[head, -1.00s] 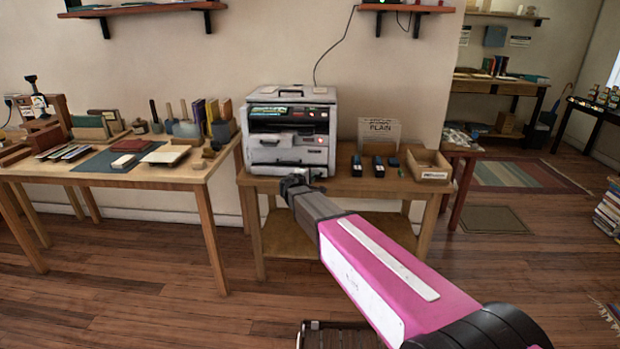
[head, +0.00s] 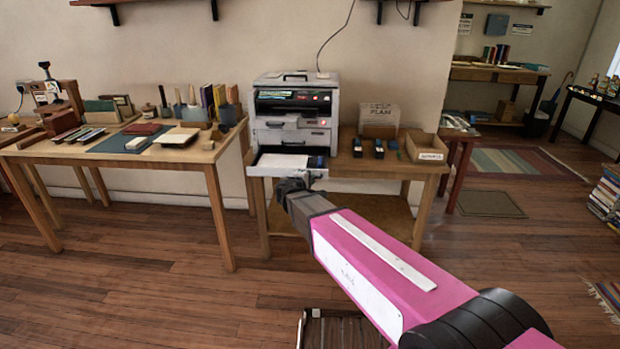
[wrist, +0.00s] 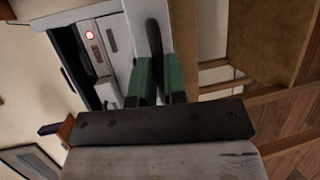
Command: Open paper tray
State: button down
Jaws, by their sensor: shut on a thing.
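The paper tray (head: 281,161) is the bottom drawer of the grey-white printer (head: 293,112). It sticks out of the printer front toward me, with white paper and something dark blue inside. My gripper (head: 290,183) is at the tray's front edge, to the right of its middle. In the wrist view my gripper's green-padded fingers (wrist: 156,82) are closed around a dark handle (wrist: 156,45) on the pale tray front. The printer's red light (wrist: 90,35) shows at the upper left there.
The printer stands on a wooden table (head: 352,168) with small dark items, a cardboard bin (head: 427,146) and a paper box (head: 380,120). A second table (head: 190,170) with books and tools stands to the left. The wooden floor in front is mostly clear.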

jog(key=c, duration=1.4)
grip_release()
jog(key=shift+c, duration=0.2)
jog(key=v, duration=1)
jog(key=shift+s+a, duration=0.25)
jog(key=shift+s, duration=0.05)
jog(key=s+d+f+m+g+y, duration=0.2)
jog(key=s+d+f+m+g, duration=0.2)
jog(key=d, duration=0.5)
jog(key=s+d+f+m+g+y, duration=0.2)
jog(key=s+d+f+m+g, duration=0.3)
jog(key=d, duration=0.5)
jog(key=s+d+f+m+g+y, duration=0.2)
jog(key=s+d+f+m+g, duration=0.2)
jog(key=d, duration=0.6)
notch_tip(320, 180, down, 3)
jog(key=shift+s+r+m+g+y, duration=0.1)
jog(key=shift+s+m+g+y, duration=0.25)
jog(key=shift+m+g, duration=0.25)
